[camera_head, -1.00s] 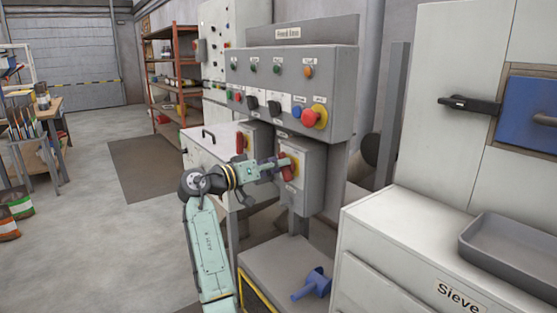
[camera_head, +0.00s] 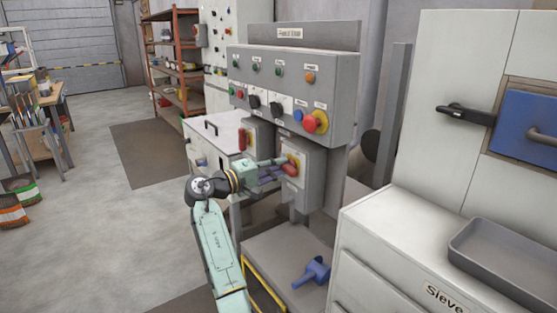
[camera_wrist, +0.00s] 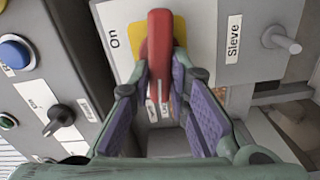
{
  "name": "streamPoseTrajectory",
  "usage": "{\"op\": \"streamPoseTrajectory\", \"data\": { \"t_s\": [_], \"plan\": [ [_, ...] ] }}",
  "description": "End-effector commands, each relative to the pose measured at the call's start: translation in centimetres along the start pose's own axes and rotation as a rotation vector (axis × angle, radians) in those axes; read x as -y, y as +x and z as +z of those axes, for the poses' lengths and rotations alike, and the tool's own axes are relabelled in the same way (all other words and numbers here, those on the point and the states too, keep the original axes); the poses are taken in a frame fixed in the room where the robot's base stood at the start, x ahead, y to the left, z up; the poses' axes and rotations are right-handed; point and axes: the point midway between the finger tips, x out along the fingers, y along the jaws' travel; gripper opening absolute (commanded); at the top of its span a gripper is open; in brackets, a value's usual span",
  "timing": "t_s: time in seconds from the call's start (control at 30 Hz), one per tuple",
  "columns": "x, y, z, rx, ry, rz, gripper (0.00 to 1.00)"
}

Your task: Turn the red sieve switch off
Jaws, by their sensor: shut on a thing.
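The red sieve switch (camera_head: 292,167) is a red handle on a yellow plate, on the front of a grey box below the control panel. In the wrist view the red handle (camera_wrist: 160,40) runs between my fingers, with an "On" label to its left and a "Sieve" label to its right. My gripper (camera_head: 282,167) reaches the switch from the left. In the wrist view my gripper (camera_wrist: 162,80) has one fingertip on each side of the handle, closed on it. The lower end of the handle is between the fingers.
A second red switch (camera_head: 242,140) on a similar box is just left. The control panel (camera_head: 290,92) with buttons and a red emergency knob (camera_head: 309,124) overhangs above. A blue part (camera_head: 312,273) lies on the stand below. The white Sieve cabinet (camera_head: 385,245) stands at the right.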

Motion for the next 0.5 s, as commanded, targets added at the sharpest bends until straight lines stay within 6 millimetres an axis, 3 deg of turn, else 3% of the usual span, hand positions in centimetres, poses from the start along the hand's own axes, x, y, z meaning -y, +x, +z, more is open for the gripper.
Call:
{"op": "streamPoseTrajectory", "data": {
  "t_s": [0.5],
  "plan": [
    [0.00, 0.16, 0.02, -0.001, -0.176, 0.003, 0.00]
  ]
}}
